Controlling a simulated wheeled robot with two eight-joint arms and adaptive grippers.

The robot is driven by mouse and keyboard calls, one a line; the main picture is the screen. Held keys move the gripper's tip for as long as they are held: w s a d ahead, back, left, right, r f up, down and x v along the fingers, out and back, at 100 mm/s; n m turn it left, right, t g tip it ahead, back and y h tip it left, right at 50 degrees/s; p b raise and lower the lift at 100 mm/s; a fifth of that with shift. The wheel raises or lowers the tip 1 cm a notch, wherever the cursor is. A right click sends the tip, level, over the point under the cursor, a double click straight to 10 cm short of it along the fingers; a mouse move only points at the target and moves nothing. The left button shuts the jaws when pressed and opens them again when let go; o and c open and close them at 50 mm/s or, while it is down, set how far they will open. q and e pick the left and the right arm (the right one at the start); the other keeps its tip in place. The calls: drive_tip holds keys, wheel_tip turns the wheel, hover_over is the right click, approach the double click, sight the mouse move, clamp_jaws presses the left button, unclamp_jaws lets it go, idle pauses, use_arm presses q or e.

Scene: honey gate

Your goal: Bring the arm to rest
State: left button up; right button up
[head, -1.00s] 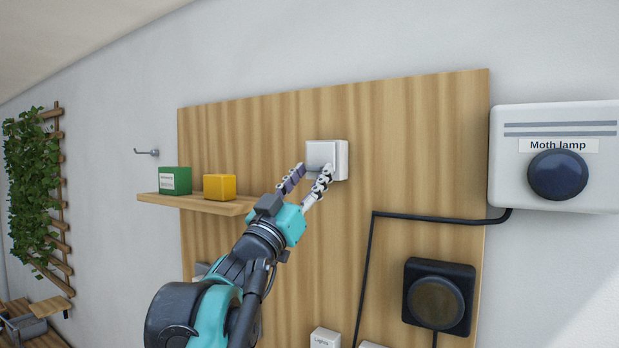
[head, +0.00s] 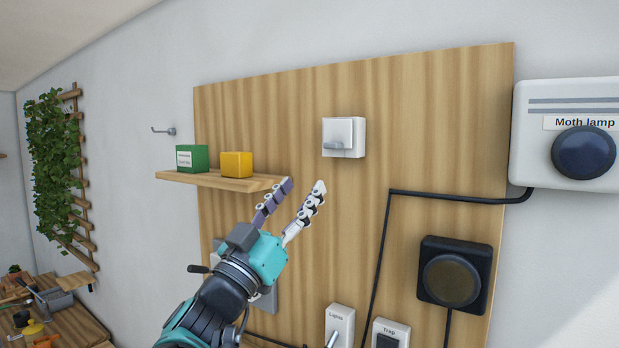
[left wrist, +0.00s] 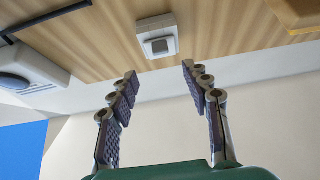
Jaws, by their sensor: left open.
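My left gripper (head: 300,186) is open and empty in the head view. Its fingers point up and right, in front of the wooden board, below a white switch box (head: 344,137) with a small grey lever. In the left wrist view the two fingers (left wrist: 160,80) stand wide apart with nothing between them. The same switch box (left wrist: 157,37) shows there beyond the fingertips, apart from them. My right gripper is not in any view.
A wooden shelf (head: 215,180) with a green box (head: 192,158) and a yellow box (head: 236,165) is left of the gripper. A black round-faced unit (head: 453,280) and the Moth lamp box (head: 560,100) are right. White "Lights" (head: 338,325) and "Trap" (head: 390,332) boxes sit below.

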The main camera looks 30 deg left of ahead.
use_arm(q)
drive_tip(key=shift+s+f, duration=0.2)
idle(0.4)
drive_tip(key=d+f+m+g+h+b, duration=0.15)
drive_tip(key=d+f+g+b, duration=0.35)
drive_tip(key=f, duration=1)
drive_tip(key=d+f+m+g+h+b, duration=0.1)
drive_tip(key=d+f+g+h+b, duration=0.4)
drive_tip(key=f, duration=1)
drive_tip(key=d+f+m+g+b, duration=0.15)
drive_tip(key=d+f+b, duration=0.55)
drive_tip(key=f, duration=0.8)
drive_tip(key=s+a+f+n+g+y+b, duration=0.1)
drive_tip(key=f+b, duration=0.4)
drive_tip(key=f, duration=0.8)
drive_tip(key=s+a+f+n+g+y+b, duration=0.2)
drive_tip(key=s+f+g+y+b, duration=0.1)
drive_tip(key=f, duration=1.1)
drive_tip(key=s+a+f+n+g+y+b, duration=0.2)
drive_tip(key=s+f+y+b, duration=0.2)
drive_tip(key=f, duration=1)
drive_tip(key=s+b, duration=0.2)
drive_tip(key=shift+a+b, duration=0.15)
drive_tip(key=shift+b, duration=0.2)
